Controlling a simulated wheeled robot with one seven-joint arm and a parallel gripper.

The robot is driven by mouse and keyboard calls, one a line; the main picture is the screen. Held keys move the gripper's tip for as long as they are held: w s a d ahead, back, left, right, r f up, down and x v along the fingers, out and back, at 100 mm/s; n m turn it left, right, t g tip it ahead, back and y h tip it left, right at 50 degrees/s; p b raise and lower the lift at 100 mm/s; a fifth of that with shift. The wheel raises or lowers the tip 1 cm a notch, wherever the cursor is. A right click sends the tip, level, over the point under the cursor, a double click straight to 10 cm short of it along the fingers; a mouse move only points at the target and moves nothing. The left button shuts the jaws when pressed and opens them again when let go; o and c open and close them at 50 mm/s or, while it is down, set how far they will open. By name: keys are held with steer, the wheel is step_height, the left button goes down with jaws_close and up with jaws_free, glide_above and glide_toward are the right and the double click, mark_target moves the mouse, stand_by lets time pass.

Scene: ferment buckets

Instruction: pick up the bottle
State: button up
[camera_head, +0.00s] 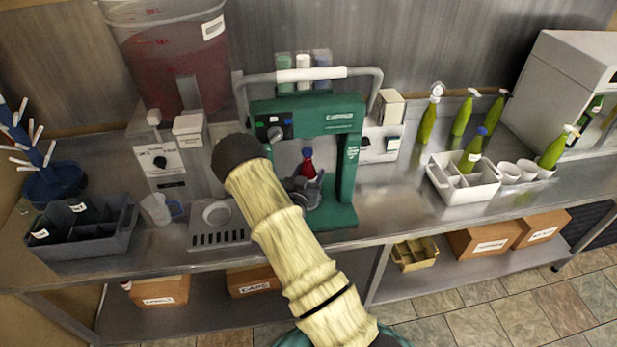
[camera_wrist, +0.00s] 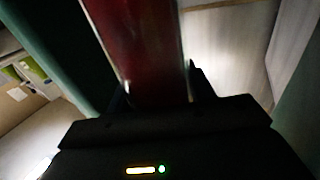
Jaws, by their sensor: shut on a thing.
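A dark red bottle (camera_head: 309,170) is upright inside the frame of the green machine (camera_head: 347,150), between its posts. It also shows in the wrist view as a red, glassy body (camera_wrist: 140,45); its top is out of that frame. My gripper (camera_head: 301,190) is at the bottle's lower part. In the wrist view my gripper (camera_wrist: 160,95) has a dark finger on each side of the bottle and is shut on it. My arm hides part of the machine's left side and base. I cannot tell whether the bottle touches the machine's base.
The machine's posts and top beam stand close around my gripper. A white crate (camera_head: 437,187) with a green bottle (camera_head: 471,150) and several more green bottles stand at right. A grey bin (camera_head: 125,240) and a jug (camera_head: 156,209) are at left. Counter (camera_head: 390,208) right of the machine is clear.

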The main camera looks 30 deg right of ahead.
steer(key=shift+r+b, duration=0.75)
steer(key=shift+r, duration=0.8)
steer(key=b, duration=0.5)
glide_toward(309, 166)
steer(key=s+a+f, duration=0.1)
steer(key=s+a, duration=0.1)
steer(key=s+a+f, duration=0.1)
steer(key=a, duration=0.1)
steer(key=shift+s+a+f, duration=0.1)
steer(key=shift+f, duration=0.25)
